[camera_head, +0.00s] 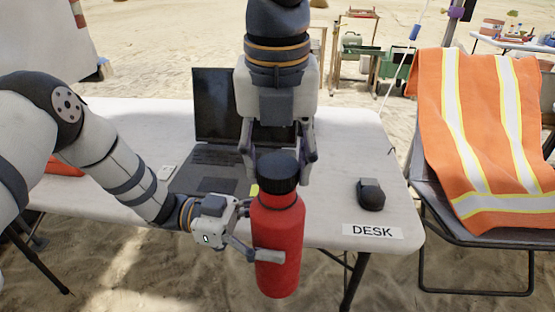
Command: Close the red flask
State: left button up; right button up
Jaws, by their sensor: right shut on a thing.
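The red flask (278,238) is upright in front of the table's near edge. My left gripper (258,245) comes in from the left and is shut on its body, with one finger across the front; the other finger is hidden. The black cap (278,172) sits at the flask's mouth; I cannot tell how tightly it is seated. My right gripper (278,158) points down from above and is shut on the cap, with a finger on either side.
The white table (340,150) holds an open laptop (212,160), a dark mouse-like object (371,195) and a DESK label (372,231). A chair with an orange vest (480,130) stands at the right. Sand lies in front of the table.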

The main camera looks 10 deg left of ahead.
aim_at(278, 220)
jog(key=shift+f, duration=0.65)
jog(key=shift+f, duration=0.55)
